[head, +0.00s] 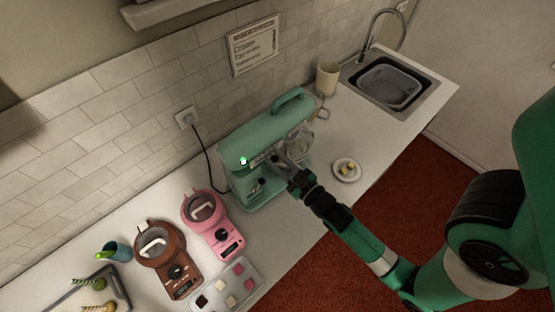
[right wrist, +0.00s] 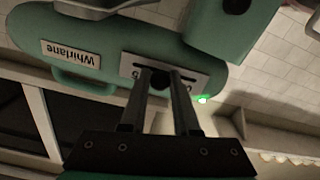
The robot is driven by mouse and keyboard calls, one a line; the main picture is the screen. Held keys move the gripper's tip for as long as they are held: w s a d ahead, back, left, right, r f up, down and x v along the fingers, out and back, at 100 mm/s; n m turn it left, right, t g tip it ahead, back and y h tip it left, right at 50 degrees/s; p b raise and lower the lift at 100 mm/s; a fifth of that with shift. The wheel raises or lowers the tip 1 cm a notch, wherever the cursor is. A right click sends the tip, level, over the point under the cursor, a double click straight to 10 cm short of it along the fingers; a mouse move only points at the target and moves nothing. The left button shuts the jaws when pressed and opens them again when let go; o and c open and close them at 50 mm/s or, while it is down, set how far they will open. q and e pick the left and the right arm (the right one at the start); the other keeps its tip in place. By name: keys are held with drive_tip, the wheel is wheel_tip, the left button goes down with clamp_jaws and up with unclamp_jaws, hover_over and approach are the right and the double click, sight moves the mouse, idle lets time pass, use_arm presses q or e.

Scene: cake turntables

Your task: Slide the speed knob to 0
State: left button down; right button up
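The mint-green stand mixer (head: 270,140) stands on the counter against the tiled wall, with a small green light lit on its head. In the right wrist view its side (right wrist: 110,55) fills the upper part, upside down, with a "Whirlane" label. A pale speed plate (right wrist: 197,82) with a dark slot and partly hidden numbers lies behind my fingertips. The dark speed knob (right wrist: 160,80) is between the two fingertips of my right gripper (right wrist: 162,75). I cannot tell whether they press on it. In the head view my right gripper (head: 280,162) reaches the mixer's side. My left gripper is out of view.
A brown turntable device (head: 172,262) and a pink one (head: 212,222) stand left of the mixer, near a tray of colored squares (head: 243,269). A small plate (head: 346,176) is right of my gripper. A beige cup (head: 327,77) and sink (head: 390,82) are farther right.

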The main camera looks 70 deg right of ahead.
clamp_jaws()
idle(1.1)
